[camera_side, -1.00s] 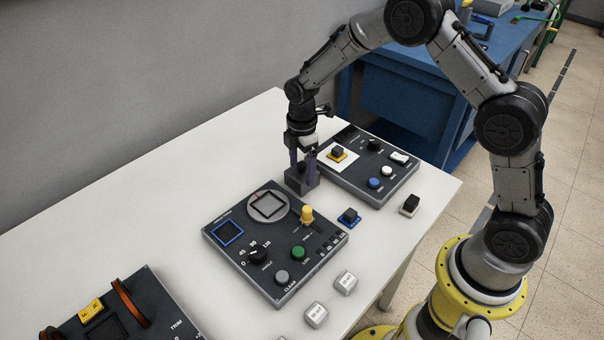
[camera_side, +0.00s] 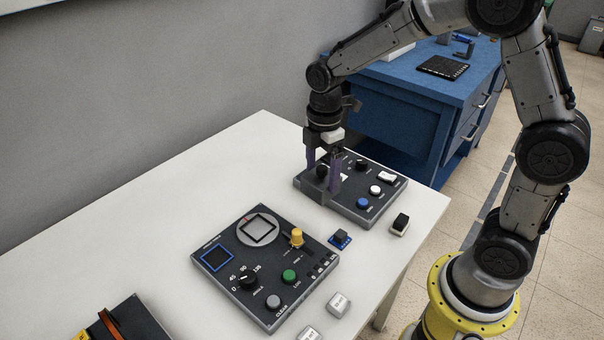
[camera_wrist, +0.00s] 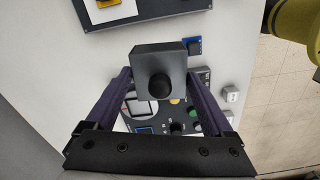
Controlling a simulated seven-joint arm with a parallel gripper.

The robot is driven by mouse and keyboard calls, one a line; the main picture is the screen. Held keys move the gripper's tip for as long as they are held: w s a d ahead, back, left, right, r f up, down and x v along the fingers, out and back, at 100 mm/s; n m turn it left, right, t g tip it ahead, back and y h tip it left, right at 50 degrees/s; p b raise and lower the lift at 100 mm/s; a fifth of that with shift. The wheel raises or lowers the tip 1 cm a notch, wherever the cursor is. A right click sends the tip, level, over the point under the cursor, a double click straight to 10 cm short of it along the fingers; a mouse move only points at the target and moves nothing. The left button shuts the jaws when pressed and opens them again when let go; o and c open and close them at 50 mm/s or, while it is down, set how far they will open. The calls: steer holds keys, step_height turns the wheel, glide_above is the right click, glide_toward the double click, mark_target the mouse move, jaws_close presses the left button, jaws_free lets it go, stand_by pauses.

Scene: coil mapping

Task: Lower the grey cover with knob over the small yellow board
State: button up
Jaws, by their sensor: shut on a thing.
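The grey cover (camera_side: 312,192) is a dark box with a round black knob (camera_wrist: 160,87) on top. My gripper (camera_side: 323,178) is shut on the cover, one purple finger at each side. In the side view the cover hangs at the left end of the far grey panel; its exact height cannot be told. The small yellow board (camera_wrist: 106,3) lies on a white square at the top edge of the wrist view, apart from the cover in that picture. In the side view the yellow board is hidden behind my gripper and the cover.
The far panel carries a blue button (camera_side: 363,203), a white button (camera_side: 376,190) and a white switch (camera_side: 386,176). A small blue board (camera_side: 340,238) and a black-and-white block (camera_side: 400,224) lie nearby. A dial panel (camera_side: 215,275) stands in front. The table's back left is clear.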

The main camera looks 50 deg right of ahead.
steer(key=s, duration=0.1)
steer(key=s+r, duration=0.1)
steer(key=s, duration=0.1)
steer(key=s+r, duration=0.1)
steer(key=shift+s, duration=0.35)
steer(key=w, duration=0.1)
steer(key=w+r+n, duration=0.1)
steer(key=w, duration=0.1)
steer(key=shift+w+d+r+n, duration=0.1)
steer(key=shift+d+r+n, duration=0.05)
steer(key=shift+d+n, duration=0.2)
steer(key=w+d+f, duration=0.1)
steer(key=w+d, duration=0.2)
steer(key=w+d+f, duration=0.2)
steer(key=w+d, duration=0.1)
steer(key=d, duration=0.1)
steer(key=w+d+f, duration=0.1)
steer(key=w+d, duration=0.1)
steer(key=d, duration=0.2)
steer(key=shift+w+f, duration=0.35)
steer(key=shift+w, duration=0.05)
steer(key=shift+f, duration=2.45)
steer(key=shift+f, duration=0.5)
